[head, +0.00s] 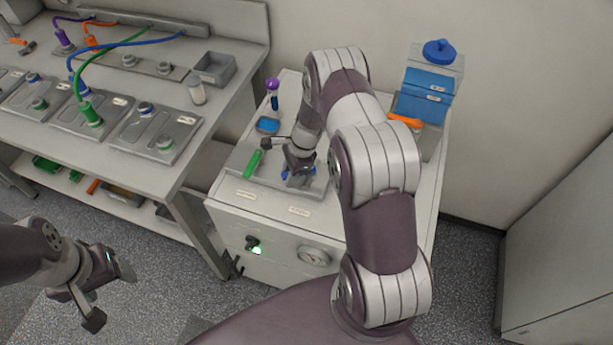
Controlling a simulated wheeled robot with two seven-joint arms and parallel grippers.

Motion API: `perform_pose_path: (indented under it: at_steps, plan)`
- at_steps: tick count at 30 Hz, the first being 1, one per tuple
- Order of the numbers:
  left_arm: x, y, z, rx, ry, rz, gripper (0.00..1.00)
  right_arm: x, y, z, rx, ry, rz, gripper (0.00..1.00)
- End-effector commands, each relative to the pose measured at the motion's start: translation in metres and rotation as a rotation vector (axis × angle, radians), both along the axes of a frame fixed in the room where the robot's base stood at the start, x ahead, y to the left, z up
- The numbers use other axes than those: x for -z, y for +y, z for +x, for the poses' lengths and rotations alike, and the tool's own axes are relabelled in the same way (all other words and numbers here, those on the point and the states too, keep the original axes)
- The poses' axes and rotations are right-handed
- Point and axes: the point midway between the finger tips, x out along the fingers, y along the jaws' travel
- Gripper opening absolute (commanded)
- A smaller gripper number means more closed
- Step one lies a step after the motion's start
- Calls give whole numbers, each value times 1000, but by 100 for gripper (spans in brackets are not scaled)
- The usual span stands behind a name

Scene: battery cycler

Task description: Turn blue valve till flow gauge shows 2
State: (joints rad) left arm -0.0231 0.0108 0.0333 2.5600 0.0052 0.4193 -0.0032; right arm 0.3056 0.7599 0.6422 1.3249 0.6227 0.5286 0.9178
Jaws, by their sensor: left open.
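A blue round knob (439,50) sits on top of a blue and clear box at the back right of the white cabinet. A blue part (286,173) shows beneath my right gripper, mostly hidden by it; I cannot tell which of the two is the valve. My left gripper (109,291) is open and empty above the floor at lower left.
A green bar (253,164) lies in the tray left of my right gripper. A black knob with a green light (254,246) is left of the gauge. A workbench (214,117) with cables stands at left. An orange piece (405,120) lies behind my right arm.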

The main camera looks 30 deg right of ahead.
Motion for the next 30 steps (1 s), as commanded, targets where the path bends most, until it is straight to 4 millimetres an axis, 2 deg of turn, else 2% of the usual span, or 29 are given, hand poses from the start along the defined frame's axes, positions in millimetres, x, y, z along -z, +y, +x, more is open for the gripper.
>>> perform_pose_path:
  at_steps: [5,18,30]
  plan:
    - [-7,0,0,0,0,0,69,-8,-2,0,0,0,0,29]
    - [-62,0,0,0,0,0,69,-76,-21,-5,0,0,0,29]
    - [-61,0,0,0,0,0,69,-76,-23,-5,-1,1,0,29]
